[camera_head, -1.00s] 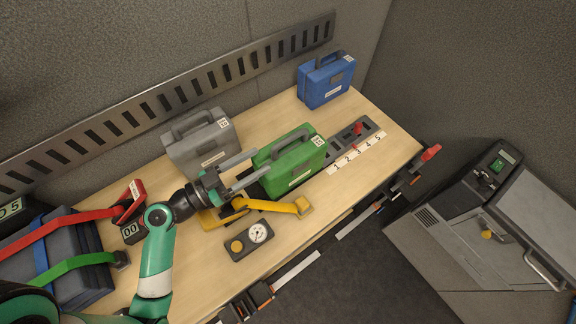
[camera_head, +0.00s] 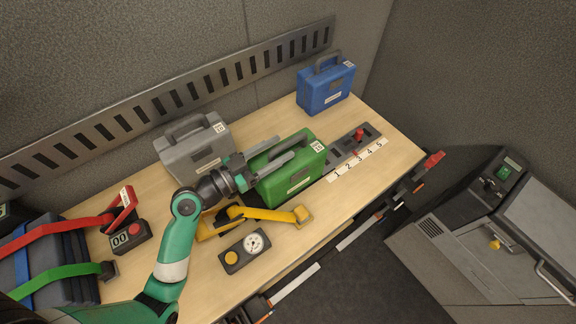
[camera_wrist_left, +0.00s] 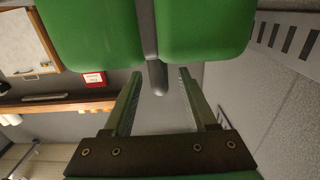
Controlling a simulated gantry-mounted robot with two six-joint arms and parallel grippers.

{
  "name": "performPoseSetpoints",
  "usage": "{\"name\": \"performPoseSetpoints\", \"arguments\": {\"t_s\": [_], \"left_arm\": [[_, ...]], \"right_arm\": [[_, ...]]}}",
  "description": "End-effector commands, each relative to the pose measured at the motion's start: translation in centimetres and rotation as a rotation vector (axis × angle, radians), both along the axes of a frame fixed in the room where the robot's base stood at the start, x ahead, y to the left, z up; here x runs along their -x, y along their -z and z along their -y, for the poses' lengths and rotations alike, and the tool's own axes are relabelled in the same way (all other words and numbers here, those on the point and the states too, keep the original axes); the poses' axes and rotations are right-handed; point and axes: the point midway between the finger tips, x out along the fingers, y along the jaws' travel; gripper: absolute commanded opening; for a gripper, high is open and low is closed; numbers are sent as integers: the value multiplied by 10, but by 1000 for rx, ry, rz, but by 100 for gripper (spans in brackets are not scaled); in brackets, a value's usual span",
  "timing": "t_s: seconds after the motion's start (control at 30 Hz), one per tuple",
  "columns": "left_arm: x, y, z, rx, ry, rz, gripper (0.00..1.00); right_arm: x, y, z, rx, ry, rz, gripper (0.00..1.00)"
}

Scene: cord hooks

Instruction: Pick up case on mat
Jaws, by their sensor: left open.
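The green case (camera_head: 290,176) stands upright on the wooden table, with a dark grey handle on top and a white label on its front. In the left wrist view the gripper (camera_wrist_left: 158,76) is open, and the end of the grey handle (camera_wrist_left: 157,76) lies between the fingertips. The green case (camera_wrist_left: 205,30) fills the top of that view. I cannot tell whether the fingers touch the handle. My right gripper is out of view.
A grey case (camera_head: 195,145) stands behind my left wrist and a blue case (camera_head: 325,85) at the far corner. A numbered strip (camera_head: 357,160) lies right of the green case. A yellow-armed holder (camera_head: 265,214) and a gauge box (camera_head: 244,250) lie in front.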

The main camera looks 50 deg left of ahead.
Motion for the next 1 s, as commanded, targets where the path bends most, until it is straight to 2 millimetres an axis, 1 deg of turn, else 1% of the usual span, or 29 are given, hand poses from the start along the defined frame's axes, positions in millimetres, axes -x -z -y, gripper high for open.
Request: {"name": "performPoseSetpoints", "arguments": {"t_s": [0.03,0.07,0.1,0.2,0.43,0.47,0.5,0.67,0.7,0.77,1.0], "left_arm": [[-10,-7,2,0,4,0,57],[-15,-8,3,-1,4,0,57],[-22,-6,3,-1,3,-1,57],[-33,-4,4,-1,1,0,57],[-35,-2,4,-1,-1,1,57],[-35,-2,4,-1,-1,1,54],[-35,-2,4,-1,-1,1,47],[-35,-2,4,-1,-1,1,18],[-35,-2,4,-1,-1,1,11],[-35,-2,4,-1,-1,1,0],[-35,-2,4,-1,-1,0,0]], "right_arm": [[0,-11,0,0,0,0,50],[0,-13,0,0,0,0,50],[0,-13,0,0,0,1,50],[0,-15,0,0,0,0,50],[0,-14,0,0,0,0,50],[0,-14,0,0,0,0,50],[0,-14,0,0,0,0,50],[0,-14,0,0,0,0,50],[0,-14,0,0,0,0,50],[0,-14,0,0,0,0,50],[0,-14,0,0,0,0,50]]}}
